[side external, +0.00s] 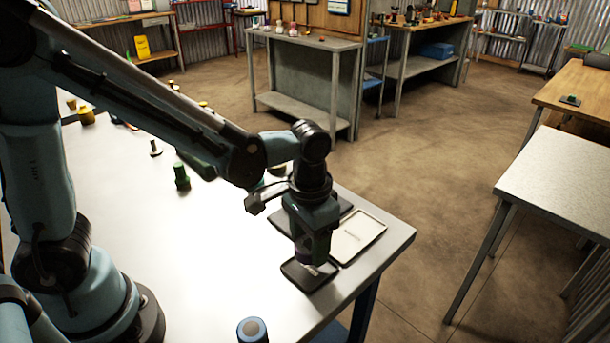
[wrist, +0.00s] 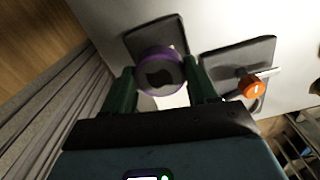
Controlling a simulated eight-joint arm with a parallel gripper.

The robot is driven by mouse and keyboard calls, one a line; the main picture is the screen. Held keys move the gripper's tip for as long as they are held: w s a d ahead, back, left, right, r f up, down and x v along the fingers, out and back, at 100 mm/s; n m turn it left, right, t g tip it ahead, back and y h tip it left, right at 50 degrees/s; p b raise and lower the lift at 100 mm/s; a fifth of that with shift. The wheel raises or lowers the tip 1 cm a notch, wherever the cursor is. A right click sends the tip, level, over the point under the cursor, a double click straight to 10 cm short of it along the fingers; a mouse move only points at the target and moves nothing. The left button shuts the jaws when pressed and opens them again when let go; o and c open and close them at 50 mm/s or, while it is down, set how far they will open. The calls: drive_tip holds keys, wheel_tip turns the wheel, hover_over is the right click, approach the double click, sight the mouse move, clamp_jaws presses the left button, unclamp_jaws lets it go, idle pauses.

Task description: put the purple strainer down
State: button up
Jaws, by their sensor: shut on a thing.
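The purple strainer (wrist: 143,58) shows in the wrist view as a round purple-rimmed piece with a dark centre. My gripper (wrist: 161,76) is shut on it, with one green finger on each side. A dark tray (wrist: 141,35) lies behind the strainer in that view. In the side view my gripper (side external: 308,264) points down over the small dark tray (side external: 318,283) near the table's front right edge. The strainer is mostly hidden there by the gripper, and I cannot tell whether it touches the tray.
A pale tray (side external: 362,232) adjoins the dark tray. Another dark tray (wrist: 237,55) has an orange-ended item (wrist: 252,86) by it in the wrist view. A green fitting (side external: 181,178) and a blue-topped cylinder (side external: 252,331) stand on the table. The table's middle is clear.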

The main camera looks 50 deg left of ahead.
sight(309, 269)
drive_tip(key=shift+f, duration=2)
drive_tip(key=shift+f, duration=0.3)
drive_tip(key=o, duration=1)
drive_tip(key=shift+w+f, duration=0.1)
drive_tip(key=shift+o, duration=0.4)
wheel_tip(309, 269, up, 13)
drive_tip(key=shift+f, duration=0.15)
drive_tip(key=shift+a, duration=0.3)
drive_tip(key=s+a+n+t, duration=0.1)
drive_tip(key=s+a+t, duration=0.2)
drive_tip(key=a+t, duration=0.4)
drive_tip(key=shift+s+a+r+n, duration=0.25)
drive_tip(key=shift+a+r+n, duration=0.2)
drive_tip(key=shift+a, duration=1.25)
